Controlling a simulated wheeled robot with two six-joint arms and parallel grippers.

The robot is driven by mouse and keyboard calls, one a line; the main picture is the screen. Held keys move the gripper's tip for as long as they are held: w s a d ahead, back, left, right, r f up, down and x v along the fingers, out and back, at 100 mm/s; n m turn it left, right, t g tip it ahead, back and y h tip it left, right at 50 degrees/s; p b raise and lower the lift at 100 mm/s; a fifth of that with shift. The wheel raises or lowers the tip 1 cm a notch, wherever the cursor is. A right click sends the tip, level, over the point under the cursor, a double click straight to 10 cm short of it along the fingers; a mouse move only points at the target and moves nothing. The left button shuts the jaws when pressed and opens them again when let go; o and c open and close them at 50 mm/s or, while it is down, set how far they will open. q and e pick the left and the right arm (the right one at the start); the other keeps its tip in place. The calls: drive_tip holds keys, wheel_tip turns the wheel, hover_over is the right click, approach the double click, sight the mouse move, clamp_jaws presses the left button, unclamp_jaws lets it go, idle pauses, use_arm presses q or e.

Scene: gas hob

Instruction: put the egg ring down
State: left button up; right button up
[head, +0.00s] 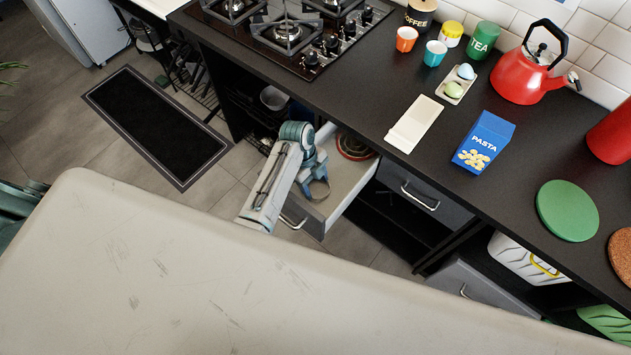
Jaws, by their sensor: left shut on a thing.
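My left gripper (316,188) points down over the open drawer (345,205) under the counter. It is shut on a small curved band at its fingertips, which I take to be the egg ring (319,190). My own gripper and arm hide much of it, so its full shape cannot be made out. A round red and dark thing (355,146) lies at the back of the same drawer, apart from the gripper. My right gripper is not in view.
The counter above holds a white board (414,123), a blue pasta box (484,142), an egg tray (455,88), a red kettle (526,72) and a green round board (567,210). The gas hob (290,35) is at the back left. The drawer's front part looks mostly bare.

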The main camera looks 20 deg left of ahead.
use_arm(q)
drive_tip(key=o, duration=1.1)
drive_tip(key=shift+c, duration=0.2)
drive_tip(key=b+v, duration=0.1)
drive_tip(key=v, duration=1.1)
